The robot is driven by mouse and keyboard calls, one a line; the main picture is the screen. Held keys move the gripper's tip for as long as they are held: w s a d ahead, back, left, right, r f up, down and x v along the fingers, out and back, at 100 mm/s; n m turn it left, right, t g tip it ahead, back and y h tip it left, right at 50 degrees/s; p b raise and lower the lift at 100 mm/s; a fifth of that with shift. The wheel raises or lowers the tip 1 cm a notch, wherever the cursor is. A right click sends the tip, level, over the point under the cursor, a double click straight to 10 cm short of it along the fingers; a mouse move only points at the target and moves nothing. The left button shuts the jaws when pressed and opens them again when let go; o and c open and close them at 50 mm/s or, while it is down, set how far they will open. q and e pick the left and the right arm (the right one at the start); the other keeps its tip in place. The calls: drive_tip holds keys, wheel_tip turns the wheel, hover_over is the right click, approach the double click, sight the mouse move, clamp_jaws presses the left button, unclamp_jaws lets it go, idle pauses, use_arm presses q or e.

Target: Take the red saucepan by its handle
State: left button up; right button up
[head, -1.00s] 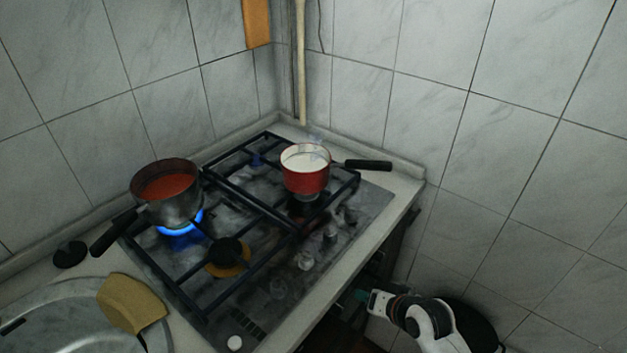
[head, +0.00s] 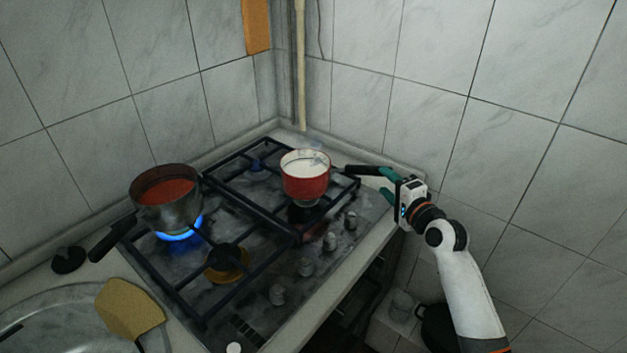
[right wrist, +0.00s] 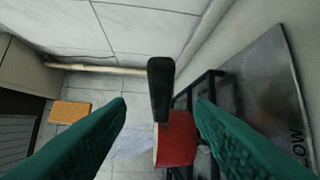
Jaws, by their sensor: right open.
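The red saucepan (head: 305,180) holds a white liquid and stands on the back right part of the stove grate. Its black handle (head: 350,170) points right, toward my right gripper. My right gripper (head: 384,184) is open at the handle's end, with green fingers. In the right wrist view the handle (right wrist: 160,90) lies between the two spread fingertips (right wrist: 160,108), with a gap on each side. The red saucepan body (right wrist: 175,142) shows beyond it. My left gripper is not in view.
A dark pot (head: 166,200) with red contents sits over a lit blue flame at the left of the stove (head: 330,262). A tan board-like piece (head: 130,309) lies by the sink at lower left. Tiled walls close in behind and on the right.

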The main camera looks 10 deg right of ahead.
drive_tip(key=w+a, duration=0.1)
drive_tip(key=w, duration=0.7)
drive_tip(key=shift+w+a+f+p, duration=0.2)
drive_tip(key=shift+w+f+p, duration=0.15)
drive_tip(key=shift+f, duration=0.1)
drive_tip(key=shift+c, duration=0.6)
clamp_jaws()
idle(0.3)
drive_tip(key=shift+r, duration=0.15)
